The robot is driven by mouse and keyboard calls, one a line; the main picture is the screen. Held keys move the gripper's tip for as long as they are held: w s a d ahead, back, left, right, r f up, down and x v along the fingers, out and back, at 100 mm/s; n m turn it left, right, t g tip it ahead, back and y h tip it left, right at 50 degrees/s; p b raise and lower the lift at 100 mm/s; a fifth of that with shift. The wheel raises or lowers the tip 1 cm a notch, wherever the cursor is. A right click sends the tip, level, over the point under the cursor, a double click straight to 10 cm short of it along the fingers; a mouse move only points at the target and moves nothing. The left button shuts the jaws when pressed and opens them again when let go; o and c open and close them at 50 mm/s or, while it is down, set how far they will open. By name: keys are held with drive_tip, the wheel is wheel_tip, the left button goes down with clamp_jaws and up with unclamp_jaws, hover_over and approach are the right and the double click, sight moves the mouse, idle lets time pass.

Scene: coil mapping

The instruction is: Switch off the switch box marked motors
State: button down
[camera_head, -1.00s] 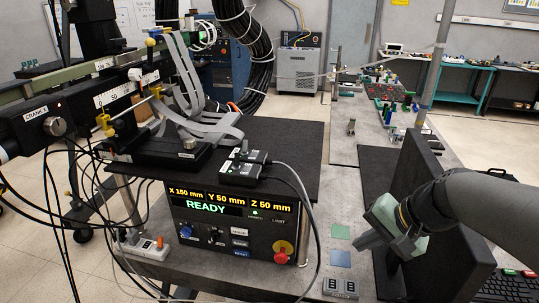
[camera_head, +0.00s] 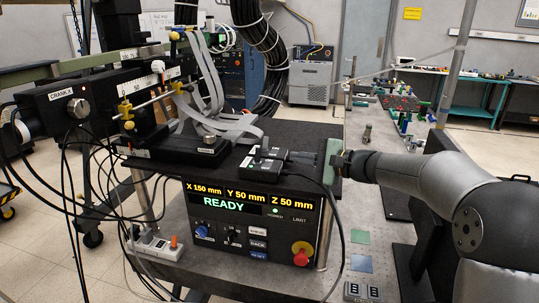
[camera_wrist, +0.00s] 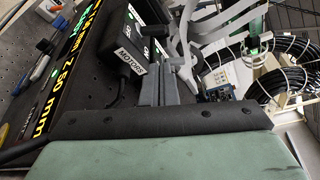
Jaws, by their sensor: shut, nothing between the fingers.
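Two small black switch boxes sit side by side on the black top of the control unit. The box marked MOTORS (camera_wrist: 127,52) shows its label in the wrist view, close in front of my fingers. A second box, with a partly hidden label, is just beyond it. In the head view the nearer black box (camera_head: 262,166) has a cable running off to the right; its label is too small to read there. My gripper (camera_wrist: 160,74) is shut and empty, its grey fingers together beside the MOTORS box. I cannot tell whether they touch it. The switch positions are unclear.
The control panel (camera_head: 250,218) reads READY, with a red knob (camera_head: 301,256) at its right. Grey ribbon cables (camera_head: 205,95) and a rail rig stand behind and left of the boxes. Loose black cables hang in front. A power strip (camera_head: 158,246) lies lower left.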

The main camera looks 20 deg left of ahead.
sight(268, 160)
drive_tip(key=p+x, duration=0.3)
drive_tip(key=x, duration=0.5)
drive_tip(key=shift+a, duration=0.35)
drive_tip(key=shift+w+a+f, duration=0.2)
drive_tip(key=shift+a, duration=0.4)
drive_tip(key=shift+f+b, duration=0.15)
drive_tip(key=shift+b, duration=0.35)
